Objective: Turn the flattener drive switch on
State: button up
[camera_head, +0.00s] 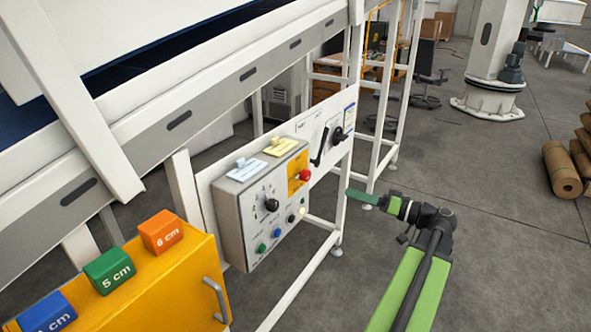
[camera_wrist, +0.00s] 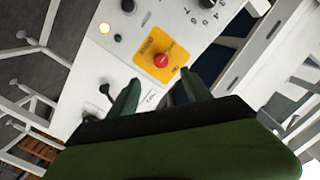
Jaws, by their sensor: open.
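A grey control box (camera_head: 231,215) is fixed to the white frame, with a large black rotary knob (camera_head: 271,205), small coloured buttons and a red mushroom button (camera_head: 304,175) on a yellow plate. Right of it, a white panel (camera_head: 303,130) carries a black lever (camera_head: 320,146) and a black rotary handle (camera_head: 338,134). The labels are too small to tell which control is the flattener drive switch. My gripper (camera_head: 350,195) is open and empty, right of the box and apart from it. In the wrist view, my gripper's green fingers (camera_wrist: 159,82) straddle the view below the red button (camera_wrist: 161,60).
A yellow cabinet (camera_head: 170,290) with blue, green and orange size blocks stands at the lower left. White frame legs (camera_head: 338,215) stand behind my gripper. Brown rolls (camera_head: 562,170) lie at the far right. The grey floor between is clear.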

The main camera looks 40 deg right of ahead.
aim_at(309, 177)
jog(key=x, duration=1.1)
jog(key=d+r+x, duration=0.1)
jog(key=x, duration=0.4)
jog(key=shift+w+a, duration=0.15)
jog(key=shift+w, duration=0.25)
jog(key=shift+c, duration=0.3)
grip_shut()
